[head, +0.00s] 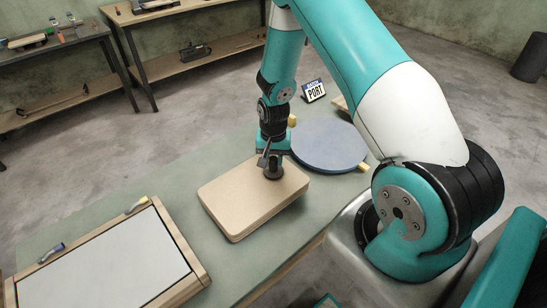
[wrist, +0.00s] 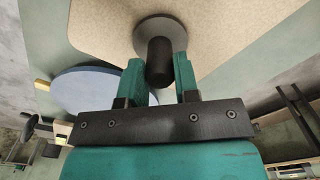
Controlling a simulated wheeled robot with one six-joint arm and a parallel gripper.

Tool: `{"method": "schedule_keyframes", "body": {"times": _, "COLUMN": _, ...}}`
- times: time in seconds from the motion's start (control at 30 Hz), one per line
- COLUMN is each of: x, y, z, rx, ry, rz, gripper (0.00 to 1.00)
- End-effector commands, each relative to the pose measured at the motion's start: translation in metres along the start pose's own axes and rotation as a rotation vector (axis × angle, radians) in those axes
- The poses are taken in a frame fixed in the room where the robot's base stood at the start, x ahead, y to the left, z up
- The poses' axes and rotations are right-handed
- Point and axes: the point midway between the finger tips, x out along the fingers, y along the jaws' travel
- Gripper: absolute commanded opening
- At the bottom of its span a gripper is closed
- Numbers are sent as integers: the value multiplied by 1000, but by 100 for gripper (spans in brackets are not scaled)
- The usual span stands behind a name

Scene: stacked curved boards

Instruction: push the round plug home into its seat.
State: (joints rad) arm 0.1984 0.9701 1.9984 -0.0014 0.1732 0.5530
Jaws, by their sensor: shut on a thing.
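The round plug is a dark disc with a black stem. It shows in the wrist view (wrist: 148,27) and, small, in the head view (head: 273,174). My gripper (wrist: 159,78) is shut on the stem, one teal finger on each side. In the head view, my gripper (head: 269,160) points down over the back right part of a tan rounded board (head: 240,196). The disc is at or just above the board's top; I cannot tell whether they touch. No seat shows; any opening under the disc is hidden.
A blue-grey round disc (head: 330,146) with yellow blocks lies behind right of the board, near a PORT sign (head: 313,91). A framed white panel (head: 120,270) with handled tools on its frame lies front left. The green table (head: 150,175) is clear between panel and board.

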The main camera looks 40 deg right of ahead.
Motion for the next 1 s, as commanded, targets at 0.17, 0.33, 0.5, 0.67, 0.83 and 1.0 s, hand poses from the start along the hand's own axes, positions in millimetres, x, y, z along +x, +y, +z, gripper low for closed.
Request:
{"method": "schedule_keyframes", "body": {"times": 0.17, "x": 1, "y": 0, "z": 0, "rx": 0, "ry": 1, "rz": 0, "gripper": 52}}
{"method": "schedule_keyframes", "body": {"times": 0.33, "x": 1, "y": 0, "z": 0, "rx": 0, "ry": 1, "rz": 0, "gripper": 59}}
{"method": "schedule_keyframes", "body": {"times": 0.5, "x": 0, "y": 0, "z": 0, "rx": 0, "ry": 1, "rz": -1, "gripper": 59}}
{"method": "schedule_keyframes", "body": {"times": 0.67, "x": -17, "y": -1, "z": -2, "rx": 0, "ry": 4, "rz": -3, "gripper": 59}}
{"method": "schedule_keyframes", "body": {"times": 0.83, "x": -55, "y": -1, "z": -2, "rx": 0, "ry": 7, "rz": -5, "gripper": 59}}
{"method": "schedule_keyframes", "body": {"times": 1.0, "x": -100, "y": -1, "z": -2, "rx": 0, "ry": 7, "rz": -5, "gripper": 59}}
